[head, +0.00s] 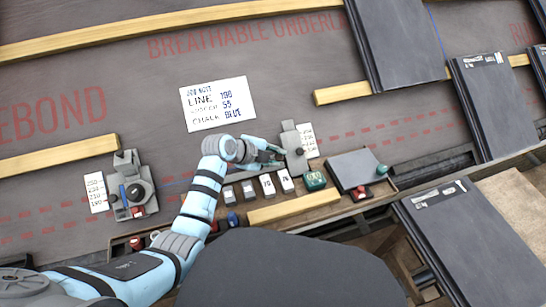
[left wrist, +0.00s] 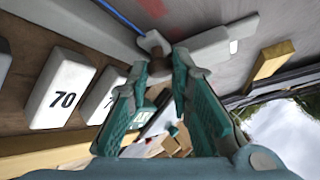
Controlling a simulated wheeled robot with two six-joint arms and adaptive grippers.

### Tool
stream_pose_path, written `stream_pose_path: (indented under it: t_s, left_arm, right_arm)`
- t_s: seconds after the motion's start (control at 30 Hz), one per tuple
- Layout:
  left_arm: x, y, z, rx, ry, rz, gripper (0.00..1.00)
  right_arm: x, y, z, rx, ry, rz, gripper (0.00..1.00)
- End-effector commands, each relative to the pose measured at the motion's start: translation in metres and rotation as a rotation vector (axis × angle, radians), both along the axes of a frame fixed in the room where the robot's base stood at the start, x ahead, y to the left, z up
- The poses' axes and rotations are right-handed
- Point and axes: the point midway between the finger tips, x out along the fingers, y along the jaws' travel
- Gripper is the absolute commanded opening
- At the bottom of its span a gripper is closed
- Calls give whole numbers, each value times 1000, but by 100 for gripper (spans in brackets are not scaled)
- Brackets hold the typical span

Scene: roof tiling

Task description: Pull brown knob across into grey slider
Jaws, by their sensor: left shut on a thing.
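My left gripper (head: 279,153) reaches in from the left to the grey slider (head: 291,140) beside a small white number card. In the left wrist view its teal fingers (left wrist: 160,70) are closed around the brown knob (left wrist: 157,60), which sits under a small grey piece with a blue line running off up-left. A light grey bar of the slider (left wrist: 215,46) lies just right of the knob. I cannot tell whether the knob is seated in it. The knob is hidden by the gripper in the head view. My right gripper is not in view.
A grey device (head: 133,190) with dark and red knobs stands at left. Numbered blocks (head: 267,185), a green item (head: 315,180) and a dark slab (head: 350,168) lie in the tray near the slider. A note sheet (head: 213,103) lies behind. Wooden battens cross the dark underlay.

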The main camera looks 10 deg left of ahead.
Motion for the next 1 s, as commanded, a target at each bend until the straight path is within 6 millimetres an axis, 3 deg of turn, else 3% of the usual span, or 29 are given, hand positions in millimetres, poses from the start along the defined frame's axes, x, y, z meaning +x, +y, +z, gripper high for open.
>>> stream_pose_path:
  t_s: [0.03, 0.17, 0.53, 1.0]
  left_arm:
    - [0, -3, 1, -8, -3, -3, 21]
    - [0, -2, 1, -7, -2, -1, 41]
    - [-4, 4, 6, -5, -5, 5, 41]
    - [-64, 51, 80, -4, -4, 1, 41]
  right_arm:
    - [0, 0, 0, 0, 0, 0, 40]
    - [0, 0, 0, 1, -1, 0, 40]
    - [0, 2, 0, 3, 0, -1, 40]
    - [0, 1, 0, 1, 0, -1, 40]
